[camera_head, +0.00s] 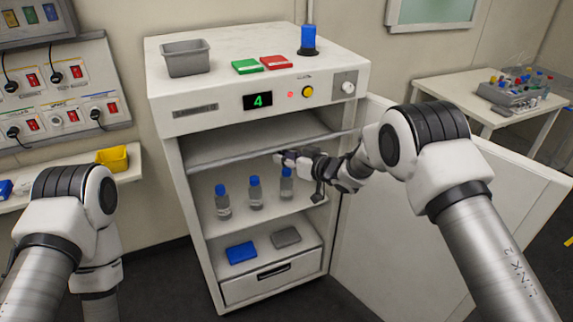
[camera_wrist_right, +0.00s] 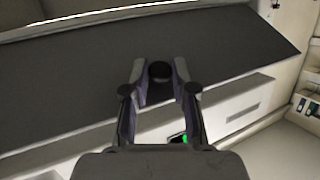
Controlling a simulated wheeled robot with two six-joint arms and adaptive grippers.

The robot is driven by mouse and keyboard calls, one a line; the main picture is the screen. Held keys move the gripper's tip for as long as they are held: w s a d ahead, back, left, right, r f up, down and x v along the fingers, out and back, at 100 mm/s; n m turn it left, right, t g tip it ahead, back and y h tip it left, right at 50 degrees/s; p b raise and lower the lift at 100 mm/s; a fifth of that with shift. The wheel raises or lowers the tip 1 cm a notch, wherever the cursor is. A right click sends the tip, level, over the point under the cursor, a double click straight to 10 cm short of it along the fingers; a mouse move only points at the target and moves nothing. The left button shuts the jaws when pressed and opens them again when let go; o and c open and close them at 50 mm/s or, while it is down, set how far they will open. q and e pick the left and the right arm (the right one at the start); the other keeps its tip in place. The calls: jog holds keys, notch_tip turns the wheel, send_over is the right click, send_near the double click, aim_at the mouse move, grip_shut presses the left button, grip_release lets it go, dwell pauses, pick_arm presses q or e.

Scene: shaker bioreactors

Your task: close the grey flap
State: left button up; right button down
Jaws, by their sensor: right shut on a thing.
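The grey flap (camera_head: 235,150) spans the top compartment of the white cabinet, under its control panel. Its long lower edge shows as a pale strip in the head view. In the right wrist view the flap (camera_wrist_right: 70,75) is a wide dark panel. My right gripper (camera_head: 286,157) is at the flap's front edge, right of its middle. In the right wrist view my right gripper (camera_wrist_right: 159,74) has its fingers on both sides of a round black knob (camera_wrist_right: 159,70) on the flap, shut on it. The flap's exact tilt is hard to tell. My left gripper is out of view.
Several blue-capped bottles (camera_head: 255,194) stand on the shelf below the flap. A blue box (camera_head: 241,252) and a grey box (camera_head: 286,237) lie lower, above a drawer (camera_head: 270,283). The open cabinet door (camera_head: 400,235) stands at the right, behind my right arm.

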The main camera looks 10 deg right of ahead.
jog(key=shift+w+a+r, duration=0.1)
jog(key=shift+w+r, duration=0.15)
jog(key=shift+r, duration=0.25)
jog(key=shift+w+r, duration=0.2)
jog(key=shift+r, duration=0.25)
jog(key=c, duration=0.9)
grip_release()
jog(key=shift+c, duration=0.2)
jog(key=shift+s, duration=0.15)
jog(key=shift+f, duration=0.1)
jog(key=v, duration=1.2)
